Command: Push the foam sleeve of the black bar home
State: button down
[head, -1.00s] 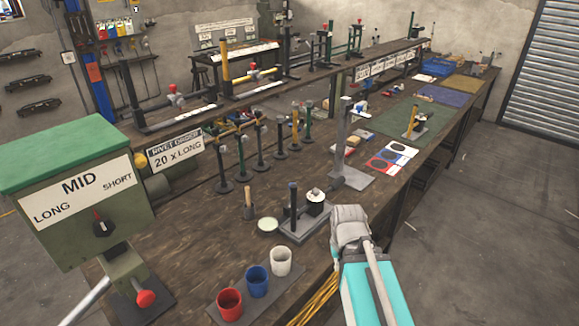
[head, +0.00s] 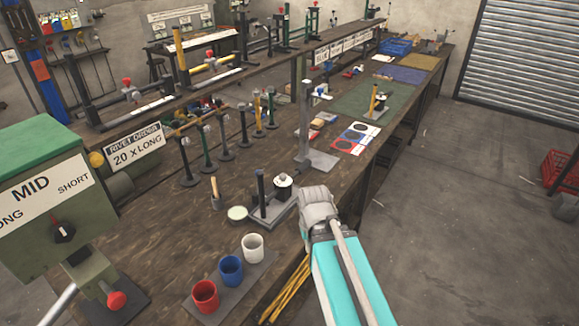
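A black bar stand (head: 77,88) is on the raised shelf at the left, with a black post and a low horizontal bar. A red-knobbed clamp (head: 131,92) stands by it. I cannot make out a foam sleeve at this distance, nor tell which of several dark bars is the task's bar. My gripper (head: 317,203) shows only as a grey, rounded end of my arm by the bench's front edge. Its fingers are hidden, and I see nothing held.
Red (head: 205,295), blue (head: 231,270) and white cups (head: 252,247) stand at the near edge. A green press box (head: 45,190) blocks the left. A grey fixture (head: 270,207) and tall stand (head: 306,125) are near my arm. The floor at right is clear up to a red crate (head: 563,172).

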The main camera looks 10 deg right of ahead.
aim_at(303, 166)
jog(key=u, duration=0.05)
jog(key=k, duration=0.65)
jog(key=z, duration=0.5)
jog(key=i, duration=1.5)
jog(key=u, duration=0.45)
